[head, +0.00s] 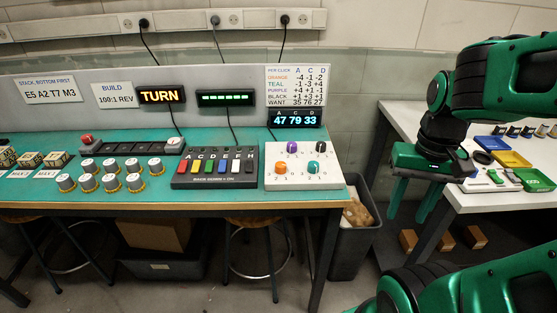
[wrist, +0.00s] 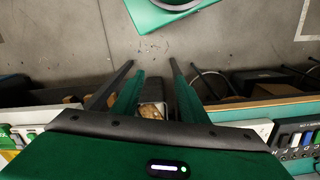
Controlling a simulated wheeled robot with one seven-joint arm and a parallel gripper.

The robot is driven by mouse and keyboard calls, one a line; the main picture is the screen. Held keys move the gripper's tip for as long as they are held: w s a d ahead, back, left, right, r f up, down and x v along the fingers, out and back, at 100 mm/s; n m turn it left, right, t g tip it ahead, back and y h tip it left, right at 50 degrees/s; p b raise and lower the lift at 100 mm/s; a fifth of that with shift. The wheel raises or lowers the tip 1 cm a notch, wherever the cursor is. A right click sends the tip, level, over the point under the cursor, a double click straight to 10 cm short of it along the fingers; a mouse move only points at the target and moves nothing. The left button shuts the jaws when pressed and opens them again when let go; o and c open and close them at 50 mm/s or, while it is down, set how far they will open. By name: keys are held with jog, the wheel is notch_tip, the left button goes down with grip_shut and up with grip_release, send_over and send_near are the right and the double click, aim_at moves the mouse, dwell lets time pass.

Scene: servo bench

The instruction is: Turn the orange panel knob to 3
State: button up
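The orange knob (head: 281,167) is at the front left of a white knob panel (head: 330,182) on the bench's right end. Small marks surround it; its pointer setting is too small to read. A purple knob (head: 292,147), a black knob (head: 321,147) and a teal knob (head: 313,167) share the panel. My gripper (head: 408,215) hangs to the right of the bench, well apart from the panel, fingers pointing down. In the wrist view my gripper (wrist: 152,62) shows two spread fingers with nothing between them.
A display (head: 294,118) reads 47 79 33 below a per-click chart (head: 296,85) whose WANT row is 35 76 27. A switch box (head: 215,168) stands left of the panel. A grey bin (head: 350,250) and a white table (head: 500,200) stand at the right.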

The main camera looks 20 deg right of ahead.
jog(key=r+n, duration=0.2)
jog(key=n, duration=2.3)
send_near(281, 164)
notch_tip(281, 164, down, 9)
jog(key=shift+s+r, duration=0.1)
jog(key=c, duration=1.1)
